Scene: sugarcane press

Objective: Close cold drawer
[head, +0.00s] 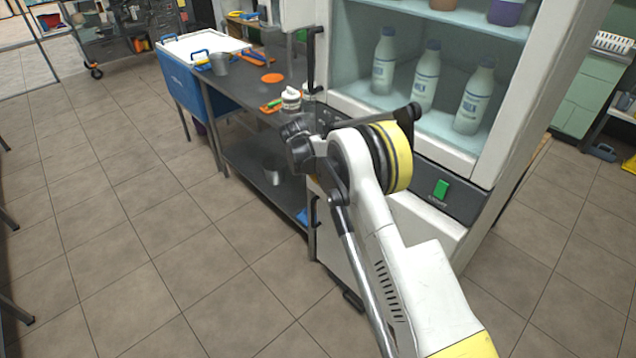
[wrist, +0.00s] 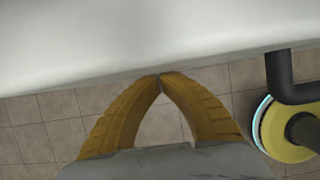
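The white cold cabinet (head: 545,90) stands at the right in the head view, with bottles behind its glass front. Below its dark strip with a green switch (head: 441,188) is a white lower front (head: 432,216), partly hidden by my arm; I cannot tell how far any drawer there stands out. A dark handle (head: 314,212) shows at its left edge. My gripper (wrist: 160,80) is shut and empty in the wrist view, its yellow fingertips meeting close to the edge of a white surface (wrist: 130,35). Contact is unclear. The fingers are hidden in the head view.
A dark metal table (head: 245,88) left of the cabinet holds a metal cup (head: 219,64), an orange disc (head: 272,78) and small items. A blue cooler box (head: 190,85) stands beyond it.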

